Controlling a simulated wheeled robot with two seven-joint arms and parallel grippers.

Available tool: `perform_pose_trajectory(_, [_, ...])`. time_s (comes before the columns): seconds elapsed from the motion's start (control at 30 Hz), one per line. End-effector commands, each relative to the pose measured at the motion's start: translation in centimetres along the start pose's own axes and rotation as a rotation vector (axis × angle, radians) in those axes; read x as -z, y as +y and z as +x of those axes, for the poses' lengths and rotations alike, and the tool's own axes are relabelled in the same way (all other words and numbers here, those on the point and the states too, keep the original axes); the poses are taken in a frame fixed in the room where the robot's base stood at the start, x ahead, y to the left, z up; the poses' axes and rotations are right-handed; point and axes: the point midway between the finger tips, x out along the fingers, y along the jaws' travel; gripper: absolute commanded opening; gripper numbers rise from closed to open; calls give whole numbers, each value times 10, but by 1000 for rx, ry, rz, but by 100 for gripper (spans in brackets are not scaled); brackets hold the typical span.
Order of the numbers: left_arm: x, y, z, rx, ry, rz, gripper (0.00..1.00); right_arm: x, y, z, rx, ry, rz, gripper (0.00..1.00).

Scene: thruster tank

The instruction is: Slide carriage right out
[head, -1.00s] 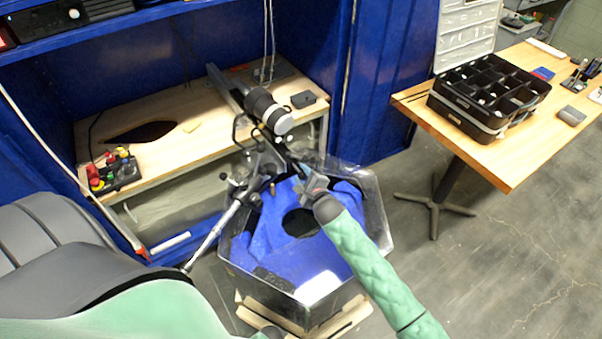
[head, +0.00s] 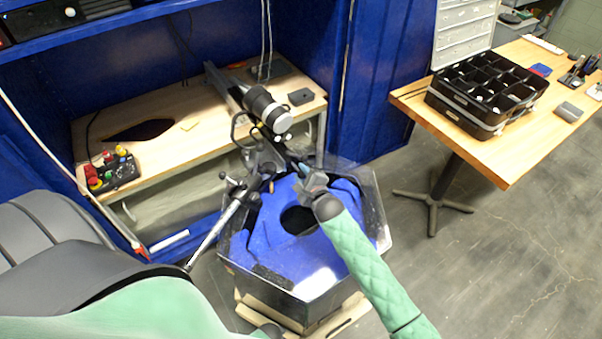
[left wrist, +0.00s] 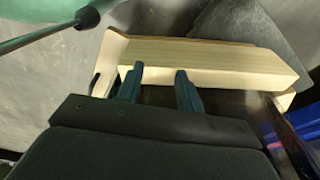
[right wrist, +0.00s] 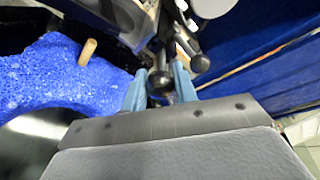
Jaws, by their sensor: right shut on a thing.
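A metal rail (head: 222,86) runs from the bench toward the tank and carries a black cylinder with a pale end (head: 268,108). Dark carriage parts (head: 266,158) hang below it over the hexagonal clear tank (head: 377,215). My right gripper (head: 308,176) is over the tank's back side, beside these parts. In the right wrist view its blue fingers (right wrist: 160,85) are shut on a dark round knob (right wrist: 160,92); what the knob joins is partly hidden. My left gripper (left wrist: 158,82) is open, with empty space between its fingers, near a wooden stand (left wrist: 205,60).
Blue material with a round dark hole (head: 299,220) fills the tank. A wooden bench (head: 190,145) with a button box (head: 112,172) stands behind. A side table (head: 510,150) with a black organizer (head: 487,95) is at right.

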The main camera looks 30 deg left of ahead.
Motion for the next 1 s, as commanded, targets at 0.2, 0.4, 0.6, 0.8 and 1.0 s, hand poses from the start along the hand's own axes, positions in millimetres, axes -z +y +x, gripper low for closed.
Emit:
perform_pose_trajectory(0.2, [2, 0, 0, 0, 1, 1, 36, 1, 1, 0, -1, 1, 0, 0])
perform_pose_trajectory(0.4, [3, 0, -1, 0, 3, 1, 36, 0, 1, 0, -1, 0, 0, 37])
perform_pose_trajectory(0.6, [2, 1, -2, -1, 2, 1, 36, 0, 0, -1, 0, 0, 0, 37])
perform_pose_trajectory(0.8, [-12, -2, 6, 3, 2, 6, 36, -1, -1, -11, -1, 0, 1, 37])
perform_pose_trajectory(1.0, [-30, -11, 22, 13, 16, 14, 36, -2, -2, -30, -2, 1, 2, 37])
